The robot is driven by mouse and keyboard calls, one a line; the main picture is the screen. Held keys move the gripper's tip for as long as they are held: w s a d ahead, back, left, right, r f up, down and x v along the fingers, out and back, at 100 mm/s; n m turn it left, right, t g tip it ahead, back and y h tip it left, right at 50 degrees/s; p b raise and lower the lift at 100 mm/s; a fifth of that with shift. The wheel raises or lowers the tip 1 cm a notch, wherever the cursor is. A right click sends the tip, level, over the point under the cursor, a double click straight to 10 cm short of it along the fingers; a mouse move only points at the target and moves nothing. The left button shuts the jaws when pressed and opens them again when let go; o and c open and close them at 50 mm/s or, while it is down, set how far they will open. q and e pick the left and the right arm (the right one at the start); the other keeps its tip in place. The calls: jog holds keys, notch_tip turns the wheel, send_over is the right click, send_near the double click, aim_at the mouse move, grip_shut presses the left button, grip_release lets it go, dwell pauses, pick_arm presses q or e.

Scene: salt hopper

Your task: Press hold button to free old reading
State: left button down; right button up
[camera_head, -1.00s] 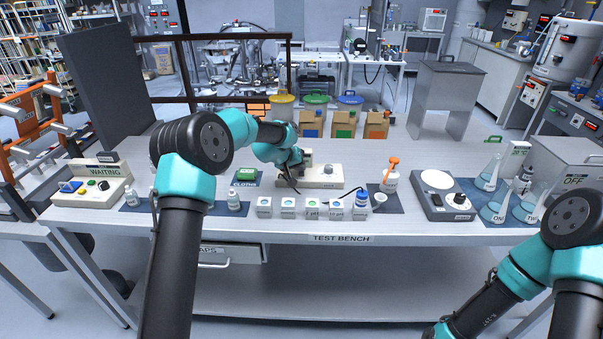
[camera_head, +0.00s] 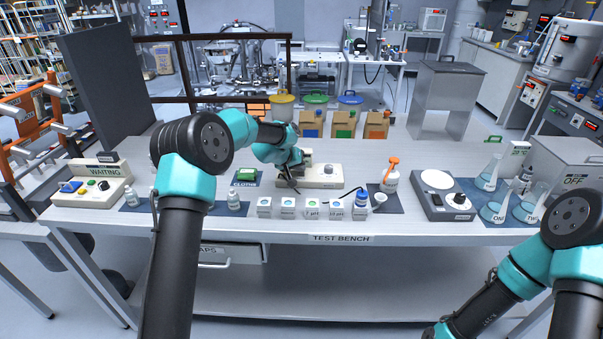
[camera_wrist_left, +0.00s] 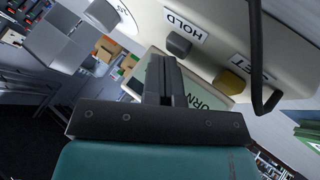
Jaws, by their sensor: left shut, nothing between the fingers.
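The pale meter (camera_head: 324,177) stands on the test bench, partly hidden behind my left arm. In the left wrist view its body fills the top, upside down. The grey hold button (camera_wrist_left: 179,43) sits beside a HOLD label. A yellow button (camera_wrist_left: 229,82) sits by another label, partly hidden by a dark cable. The meter's display (camera_wrist_left: 205,97) is largely covered by my fingers, so its reading cannot be made out. My left gripper (camera_wrist_left: 165,62) is shut and empty, its tips close to the hold button; contact cannot be told. It also shows at the meter's left end (camera_head: 289,180). My right gripper is out of view.
Several small labelled pots (camera_head: 287,207) line the bench front. A green cloth pack (camera_head: 246,177) lies left of the meter. A dark cable (camera_wrist_left: 257,60) hangs close to the fingers.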

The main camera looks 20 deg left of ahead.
pick_arm(q)
jog(key=shift+r, duration=0.8)
jog(key=shift+r, duration=0.1)
jog(key=shift+r, duration=2.45)
jog(key=shift+a, duration=0.1)
